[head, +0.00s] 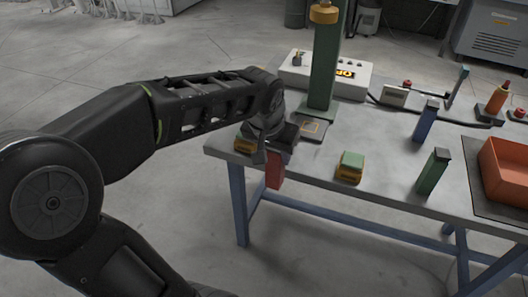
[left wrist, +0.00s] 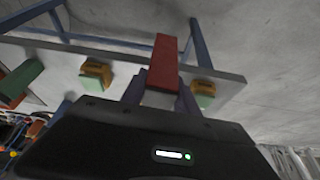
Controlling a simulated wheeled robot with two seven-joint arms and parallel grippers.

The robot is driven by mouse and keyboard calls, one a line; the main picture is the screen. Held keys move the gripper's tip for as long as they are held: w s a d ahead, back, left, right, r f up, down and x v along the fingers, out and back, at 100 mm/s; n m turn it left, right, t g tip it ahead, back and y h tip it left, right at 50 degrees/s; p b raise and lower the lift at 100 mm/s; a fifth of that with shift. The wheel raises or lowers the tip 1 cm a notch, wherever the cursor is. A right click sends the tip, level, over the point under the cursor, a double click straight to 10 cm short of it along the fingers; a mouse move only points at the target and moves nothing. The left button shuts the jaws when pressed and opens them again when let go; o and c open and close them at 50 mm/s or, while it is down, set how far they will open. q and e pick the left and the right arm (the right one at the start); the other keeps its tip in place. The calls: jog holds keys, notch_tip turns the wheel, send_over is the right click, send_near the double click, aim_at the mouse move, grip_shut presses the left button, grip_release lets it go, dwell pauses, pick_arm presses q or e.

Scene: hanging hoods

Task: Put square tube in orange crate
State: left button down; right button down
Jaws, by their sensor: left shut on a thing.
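My left gripper (head: 273,151) is shut on a red square tube (head: 274,174), held at the table's near left edge with its lower end hanging down. The red tube also shows in the left wrist view (left wrist: 165,62), sticking out from between the fingers. The orange crate (head: 503,172) is at the right edge of the head view on a dark mat, partly cut off, far to the right of the gripper. A green square tube (head: 432,174) and a blue square tube (head: 425,122) stand upright on the table left of the crate. My right gripper is not in view.
A yellow and green block (head: 349,167) stands between gripper and crate; a similar block (head: 243,145) is beside the gripper. A green column (head: 325,65) rises behind, near a white control box (head: 297,72). The grey table (head: 385,150) has bare room between objects.

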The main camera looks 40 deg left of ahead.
pick_arm(q)
jog(key=w+d+f+m, duration=0.1)
jog(key=w+d+f, duration=0.1)
jog(key=w+d, duration=0.3)
jog(key=w+d+f+m+h, duration=0.1)
jog(key=w+d, duration=0.4)
jog(key=d, duration=0.5)
jog(key=shift+w+f+m+p, duration=0.2)
jog(key=shift+f+m+p, duration=0.35)
jog(key=shift+f, duration=0.4)
